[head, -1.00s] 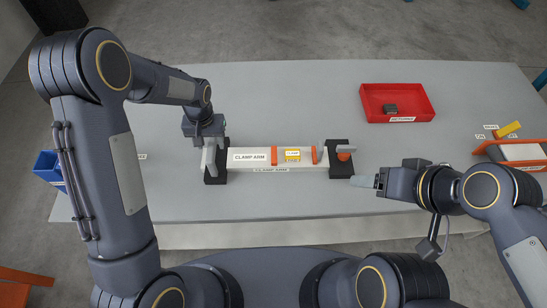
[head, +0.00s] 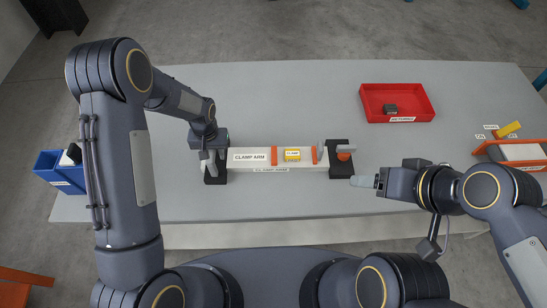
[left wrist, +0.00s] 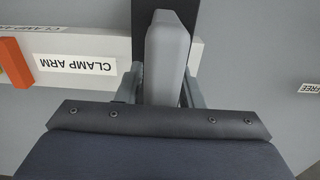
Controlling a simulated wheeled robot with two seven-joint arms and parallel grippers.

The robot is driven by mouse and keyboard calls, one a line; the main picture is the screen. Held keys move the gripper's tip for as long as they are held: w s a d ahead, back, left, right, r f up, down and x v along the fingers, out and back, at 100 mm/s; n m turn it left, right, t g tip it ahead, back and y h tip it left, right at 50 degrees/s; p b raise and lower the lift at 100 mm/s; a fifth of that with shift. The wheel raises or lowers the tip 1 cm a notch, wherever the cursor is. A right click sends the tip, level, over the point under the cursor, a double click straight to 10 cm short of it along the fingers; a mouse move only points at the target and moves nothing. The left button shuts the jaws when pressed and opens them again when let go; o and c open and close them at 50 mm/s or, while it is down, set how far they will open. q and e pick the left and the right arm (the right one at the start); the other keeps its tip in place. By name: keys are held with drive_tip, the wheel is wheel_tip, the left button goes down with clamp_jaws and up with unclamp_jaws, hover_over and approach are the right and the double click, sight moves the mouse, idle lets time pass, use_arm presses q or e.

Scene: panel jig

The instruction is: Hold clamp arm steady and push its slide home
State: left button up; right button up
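The white clamp arm (head: 250,156) lies across the table between two black end blocks. It has orange bands and a yellow label (head: 292,155). A grey upright piece (head: 322,150) and an orange part (head: 344,152) are at its right end. My left gripper (head: 211,165) is at the left end block. In the left wrist view its fingers (left wrist: 164,88) straddle a grey post (left wrist: 168,45), with a thin dark gap on the left side; contact on the right is unclear. My right gripper (head: 358,181) appears shut and empty, just right of and in front of the right end block (head: 341,169).
A red tray (head: 370,99) holding a dark block (head: 390,108) is at the back right. A blue bin (head: 58,174) is at the left edge. An orange-sided holder with a white piece (head: 522,152) is at the right edge. The table's middle back is clear.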

use_arm(q)
clamp_jaws()
drive_tip(key=shift+w+r, duration=0.1)
drive_tip(key=shift+d+f, duration=0.1)
drive_tip(key=shift+f, duration=0.1)
idle(0.5)
drive_tip(key=shift+s+f, duration=0.1)
drive_tip(key=shift+s, duration=0.1)
